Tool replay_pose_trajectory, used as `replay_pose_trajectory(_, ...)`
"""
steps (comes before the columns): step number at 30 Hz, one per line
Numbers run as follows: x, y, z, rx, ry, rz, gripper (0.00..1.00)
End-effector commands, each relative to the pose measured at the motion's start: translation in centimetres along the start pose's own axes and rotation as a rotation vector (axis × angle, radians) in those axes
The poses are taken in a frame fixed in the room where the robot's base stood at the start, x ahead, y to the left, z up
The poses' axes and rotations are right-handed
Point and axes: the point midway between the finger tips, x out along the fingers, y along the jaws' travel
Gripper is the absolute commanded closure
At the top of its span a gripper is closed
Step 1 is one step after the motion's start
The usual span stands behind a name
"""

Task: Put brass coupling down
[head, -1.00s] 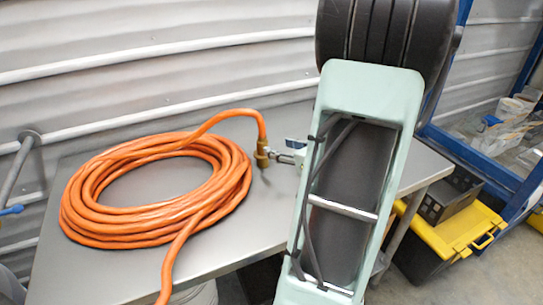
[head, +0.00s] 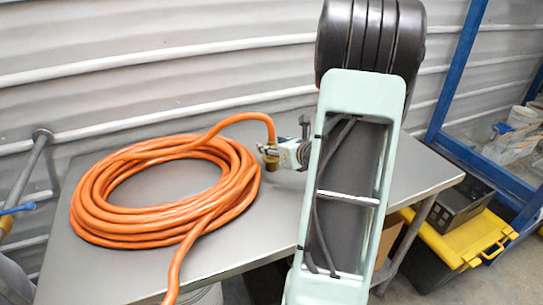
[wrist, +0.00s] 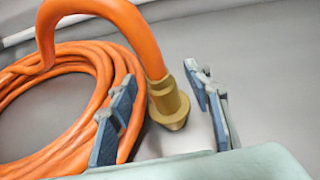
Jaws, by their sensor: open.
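The brass coupling (head: 270,157) is on the end of the orange hose (head: 165,190), which arches up and over and then down into it. The coupling points down, close over the grey table, near the right side of the coil. I cannot tell for sure whether its tip touches the table. My gripper (wrist: 158,82) is open, with one finger on each side of the coupling (wrist: 168,103) in the wrist view. A gap shows between the coupling and each finger. In the head view my arm hides part of the gripper.
The steel table (head: 110,265) has bare surface at its front left and right of my arm. A corrugated wall (head: 150,60) stands close behind. A yellow and black toolbox (head: 455,245) and a blue rack (head: 455,80) stand to the right.

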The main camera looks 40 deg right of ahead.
Motion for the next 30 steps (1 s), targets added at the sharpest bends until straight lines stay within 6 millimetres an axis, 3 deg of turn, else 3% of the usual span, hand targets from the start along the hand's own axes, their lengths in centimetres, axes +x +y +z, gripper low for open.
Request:
replay_pose_trajectory(10, 0.81, 0.0, -0.02, 0.001, 0.0, -0.001, 0.56)
replay_pose_trajectory(22, 0.78, -0.01, -0.02, 0.001, 0.0, -0.001, 1.0)
replay_pose_trajectory(30, 0.77, -0.02, 0.08, 0.0, -0.002, -0.001, 1.0)
